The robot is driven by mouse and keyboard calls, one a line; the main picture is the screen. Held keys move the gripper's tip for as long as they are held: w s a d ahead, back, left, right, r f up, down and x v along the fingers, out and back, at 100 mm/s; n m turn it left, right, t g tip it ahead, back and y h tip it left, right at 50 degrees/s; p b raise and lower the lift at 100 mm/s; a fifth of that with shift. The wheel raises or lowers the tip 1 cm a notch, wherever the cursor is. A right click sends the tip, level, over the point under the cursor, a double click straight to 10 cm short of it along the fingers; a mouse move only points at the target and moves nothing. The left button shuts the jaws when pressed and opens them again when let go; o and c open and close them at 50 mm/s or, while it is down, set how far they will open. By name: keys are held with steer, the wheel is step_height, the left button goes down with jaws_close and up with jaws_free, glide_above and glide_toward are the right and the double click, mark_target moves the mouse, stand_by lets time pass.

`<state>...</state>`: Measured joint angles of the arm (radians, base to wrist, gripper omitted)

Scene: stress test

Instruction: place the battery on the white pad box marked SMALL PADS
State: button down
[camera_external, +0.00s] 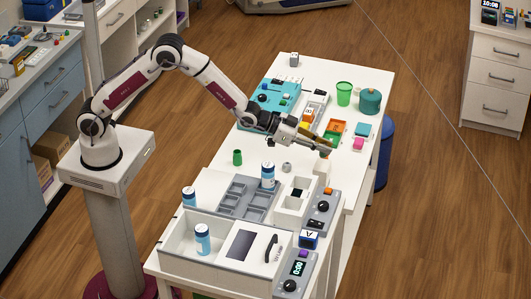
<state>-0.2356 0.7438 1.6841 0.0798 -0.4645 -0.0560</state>
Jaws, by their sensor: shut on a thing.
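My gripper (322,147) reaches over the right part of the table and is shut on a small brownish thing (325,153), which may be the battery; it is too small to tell. A small white block (322,168) stands just below the gripper and may be the white pad box. No SMALL PADS marking can be read. I cannot tell whether the held thing touches the white block or hangs above it.
A green cup (344,93) and a teal jar (370,101) stand at the back right. An orange and green tray (335,130) lies behind the gripper. White-and-blue bottles (268,176), a grey slotted tray (247,198) and a control box (322,208) fill the front.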

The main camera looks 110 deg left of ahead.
mark_target(323, 154)
steer(key=shift+f, duration=1.85)
steer(key=shift+f, duration=0.15)
steer(key=c, duration=1.9)
jaws_free()
steer(key=shift+s+r, duration=0.1)
steer(key=shift+r, duration=0.1)
steer(key=shift+s+r, duration=0.1)
steer(key=shift+s, duration=0.1)
steer(key=shift+v, duration=5.65)
steer(key=shift+d, duration=0.1)
